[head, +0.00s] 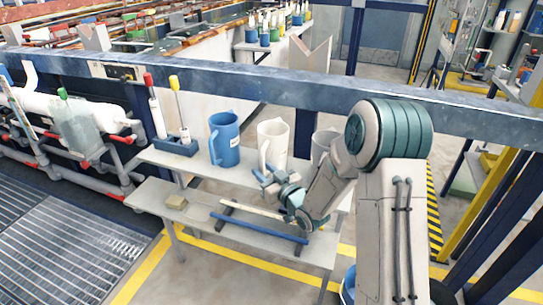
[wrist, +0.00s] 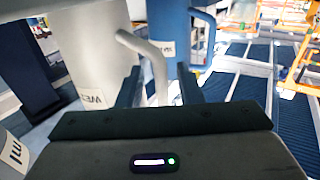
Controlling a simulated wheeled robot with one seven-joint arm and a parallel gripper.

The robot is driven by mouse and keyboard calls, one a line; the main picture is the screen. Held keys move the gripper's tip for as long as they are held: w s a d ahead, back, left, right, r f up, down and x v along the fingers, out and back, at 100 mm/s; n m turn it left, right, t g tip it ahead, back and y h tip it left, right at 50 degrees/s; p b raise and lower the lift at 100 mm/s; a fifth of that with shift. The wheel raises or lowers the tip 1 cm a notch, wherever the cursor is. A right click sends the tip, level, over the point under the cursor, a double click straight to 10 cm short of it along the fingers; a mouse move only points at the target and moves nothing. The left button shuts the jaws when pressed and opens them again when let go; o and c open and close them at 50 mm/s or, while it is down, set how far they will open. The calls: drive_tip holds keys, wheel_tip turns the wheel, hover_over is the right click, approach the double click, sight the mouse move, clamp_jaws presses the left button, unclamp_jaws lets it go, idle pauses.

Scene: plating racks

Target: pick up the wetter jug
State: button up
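The white jug (head: 273,135) stands in the middle of a row of three on the upper shelf. In the wrist view it is the large pale jug (wrist: 95,50), with a partly hidden label that seems to begin "WE". Its curved handle rises between my fingers. My gripper (head: 264,177) is in front of this jug, low by its handle. In the wrist view my gripper (wrist: 160,88) is open, with a finger on each side of the handle; I cannot tell whether either touches it.
A blue jug (head: 224,140) stands left of the white jug; it also shows in the wrist view (wrist: 168,35). Another pale jug (head: 322,143) stands right, partly behind my arm. A blue holder (head: 176,146) with upright tools is at the shelf's left. The lower shelf (head: 150,195) holds bars and a block.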

sight(263, 151)
drive_tip(key=shift+w+a, duration=0.35)
drive_tip(key=shift+w, duration=0.05)
clamp_jaws()
drive_tip(key=shift+r, duration=0.1)
wheel_tip(263, 151, up, 10)
drive_tip(key=shift+p, duration=0.65)
